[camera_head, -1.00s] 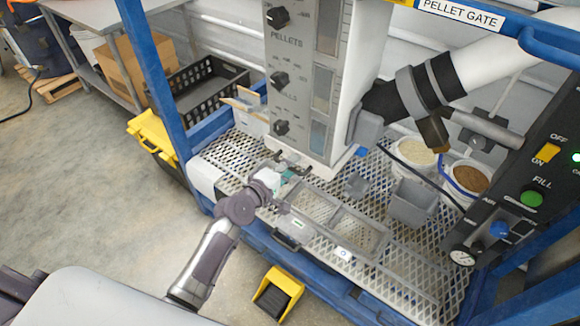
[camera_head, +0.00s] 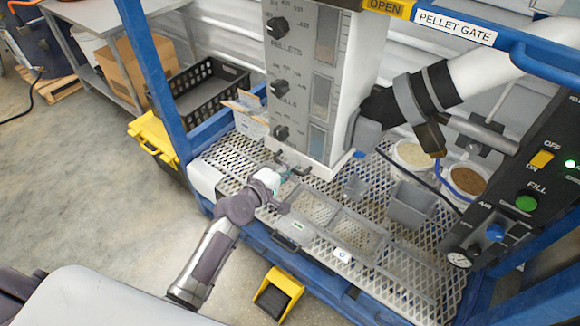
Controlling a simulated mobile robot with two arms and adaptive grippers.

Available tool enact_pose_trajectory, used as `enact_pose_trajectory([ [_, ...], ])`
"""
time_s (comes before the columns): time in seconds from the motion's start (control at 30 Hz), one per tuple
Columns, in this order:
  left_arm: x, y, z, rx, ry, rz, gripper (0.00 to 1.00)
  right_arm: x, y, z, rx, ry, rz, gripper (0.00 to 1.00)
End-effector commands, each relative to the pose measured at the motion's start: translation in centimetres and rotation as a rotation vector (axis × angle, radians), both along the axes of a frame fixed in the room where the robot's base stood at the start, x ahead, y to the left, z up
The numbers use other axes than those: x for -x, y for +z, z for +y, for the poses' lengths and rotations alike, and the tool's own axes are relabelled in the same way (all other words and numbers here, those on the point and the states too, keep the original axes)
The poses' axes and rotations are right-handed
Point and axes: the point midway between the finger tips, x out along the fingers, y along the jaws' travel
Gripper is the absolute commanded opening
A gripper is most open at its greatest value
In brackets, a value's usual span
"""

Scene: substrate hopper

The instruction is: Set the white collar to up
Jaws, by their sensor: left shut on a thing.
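The white collar (camera_head: 340,165) is the pale band around the foot of the tall grey and white hopper column, just above the mesh deck. My left gripper (camera_head: 290,168) comes in from the lower left and is at the collar's front left edge. Its dark fingers are closed in on that edge, and their exact contact is too small to see. The collar's back and far side are hidden by the column. My right gripper does not show clearly.
The mesh deck (camera_head: 410,262) holds grey bins (camera_head: 410,203) and two tubs of pellets (camera_head: 468,180). A control panel (camera_head: 525,185) stands at the right. Blue frame posts (camera_head: 150,85) bound the left side.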

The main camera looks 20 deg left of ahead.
Motion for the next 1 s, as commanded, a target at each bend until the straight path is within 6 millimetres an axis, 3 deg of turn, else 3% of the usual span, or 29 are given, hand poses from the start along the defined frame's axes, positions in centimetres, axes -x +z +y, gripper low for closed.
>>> enact_pose_trajectory([
  [0.03,-0.2,1.9,0.0,0.002,0.002,-0.010,0.00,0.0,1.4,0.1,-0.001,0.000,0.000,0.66],
  [0.1,-0.2,2.5,0.0,0.002,0.002,-0.011,0.00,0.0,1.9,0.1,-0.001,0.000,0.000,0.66],
  [0.4,-0.3,2.5,0.1,0.003,0.004,-0.017,0.00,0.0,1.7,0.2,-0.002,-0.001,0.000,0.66],
  [0.43,-0.3,2.6,0.1,0.003,0.004,-0.017,0.12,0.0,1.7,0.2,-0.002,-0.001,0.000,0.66],
  [0.6,-0.3,2.5,0.1,0.002,0.004,-0.015,0.37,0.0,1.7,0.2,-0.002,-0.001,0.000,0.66],
  [1.0,0.7,2.3,0.4,0.000,0.003,-0.008,0.37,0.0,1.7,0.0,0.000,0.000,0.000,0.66],
])
